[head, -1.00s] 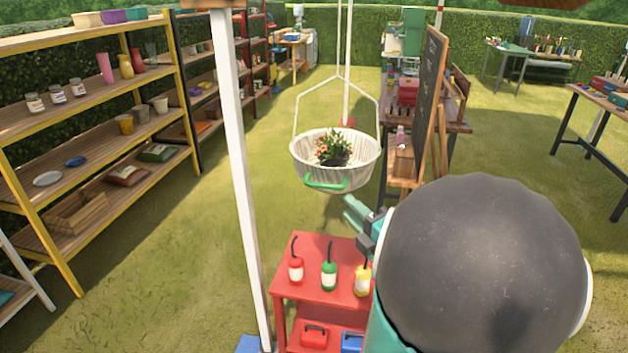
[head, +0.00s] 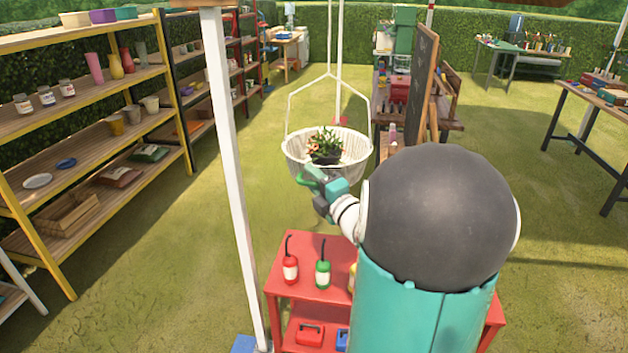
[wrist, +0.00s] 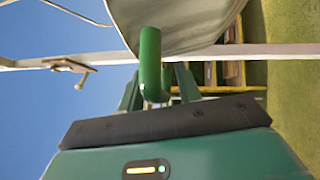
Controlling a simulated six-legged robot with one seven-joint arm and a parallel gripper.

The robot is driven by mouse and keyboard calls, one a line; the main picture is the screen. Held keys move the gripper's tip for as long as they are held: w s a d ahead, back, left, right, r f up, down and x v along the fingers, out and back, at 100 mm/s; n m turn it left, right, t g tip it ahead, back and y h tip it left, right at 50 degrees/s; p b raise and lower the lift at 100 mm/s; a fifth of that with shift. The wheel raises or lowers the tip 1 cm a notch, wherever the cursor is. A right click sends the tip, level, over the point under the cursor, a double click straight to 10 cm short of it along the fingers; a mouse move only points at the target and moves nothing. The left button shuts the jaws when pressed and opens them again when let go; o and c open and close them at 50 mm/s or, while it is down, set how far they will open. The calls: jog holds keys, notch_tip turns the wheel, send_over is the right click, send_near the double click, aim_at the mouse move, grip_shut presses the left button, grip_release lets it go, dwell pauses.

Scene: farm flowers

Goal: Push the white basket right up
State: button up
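The white basket (head: 296,158) hangs from a white wire hanger in the middle of the head view, holding a potted plant with small orange flowers (head: 325,146). Its underside shows at the top of the wrist view (wrist: 185,22). The basket's green handle (wrist: 150,62) is just beyond my fingers in the wrist view, overlapping the space between them. My gripper (head: 311,176) is at the basket's near lower rim, by the handle; its fingers also show in the wrist view (wrist: 158,88). The fingers stand apart; whether they touch the handle is unclear.
A red stand (head: 312,268) with red and green bottles is below my arm. A white post (head: 232,180) rises left of the basket. A chalkboard (head: 421,85) is to the right. Wooden shelves (head: 85,125) line the left. Open grass lies beneath the basket.

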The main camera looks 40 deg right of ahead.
grip_shut()
jog(key=shift+r, duration=0.15)
